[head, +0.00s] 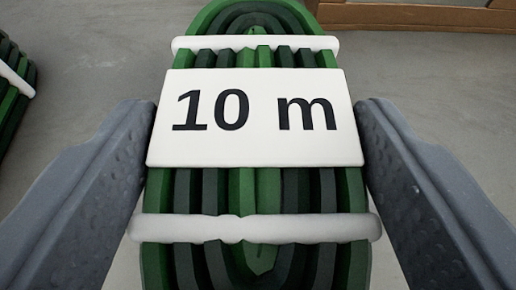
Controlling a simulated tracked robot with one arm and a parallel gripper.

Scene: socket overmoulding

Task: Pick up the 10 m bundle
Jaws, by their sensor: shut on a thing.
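The 10 m bundle (255,190) is a coil of dark and bright green cable, tied by two white bands. A white label reading "10 m" (255,118) lies across its middle. It fills the centre of the head view. My gripper (258,140) is shut on the bundle, with one grey finger against its left side and one against its right side, level with the label. The bundle's lower end is cut off by the frame. Its underside is hidden, so I cannot tell how far it is from the surface below.
Another green coil with a white band (14,85) is partly in view at the left edge. A brown box or board edge (420,16) runs along the top right. The grey surface (110,60) between them looks clear.

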